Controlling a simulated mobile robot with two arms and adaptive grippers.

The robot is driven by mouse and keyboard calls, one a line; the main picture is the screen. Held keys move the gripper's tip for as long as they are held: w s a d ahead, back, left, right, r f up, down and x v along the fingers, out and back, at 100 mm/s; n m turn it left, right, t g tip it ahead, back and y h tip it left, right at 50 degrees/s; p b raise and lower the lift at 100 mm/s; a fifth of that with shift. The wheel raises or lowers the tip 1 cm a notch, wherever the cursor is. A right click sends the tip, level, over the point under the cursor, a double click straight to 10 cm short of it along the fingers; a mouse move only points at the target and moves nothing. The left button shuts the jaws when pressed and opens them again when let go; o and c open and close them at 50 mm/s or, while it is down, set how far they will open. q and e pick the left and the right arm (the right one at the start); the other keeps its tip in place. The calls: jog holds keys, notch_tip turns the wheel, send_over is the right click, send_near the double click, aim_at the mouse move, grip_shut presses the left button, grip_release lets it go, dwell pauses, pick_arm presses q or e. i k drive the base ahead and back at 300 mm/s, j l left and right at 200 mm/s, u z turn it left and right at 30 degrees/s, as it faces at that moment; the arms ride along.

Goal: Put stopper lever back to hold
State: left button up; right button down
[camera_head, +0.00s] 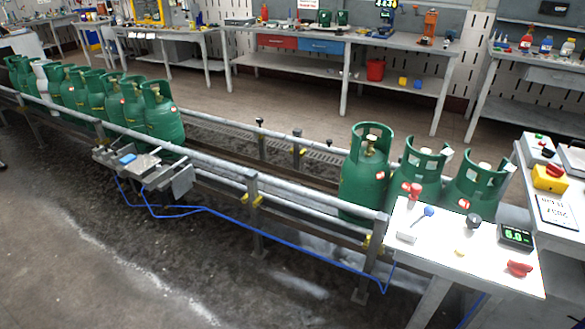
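A grey metal stopper mechanism (172,178) is mounted on the near side of the conveyor at the left, with a small blue part on top and blue hoses running from it. I cannot tell for certain which part is the stopper lever or how it is set. A row of green gas cylinders (163,118) stands on the conveyor at and behind the mechanism. Further green cylinders (362,170) stand at the right end. Neither of my grippers is in view.
A white table (480,275) at the lower right carries a blue-knobbed lever (428,212), a red-topped item (415,190), a green digital display (515,236) and small parts. Conveyor rails (215,160) cross the view. Floor at the lower left is clear.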

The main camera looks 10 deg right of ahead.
aim_at(429, 211)
jog(key=i+l, duration=0.1)
jog(key=l, duration=0.55)
jog(key=i+l+z, duration=0.1)
jog(key=l, duration=0.6)
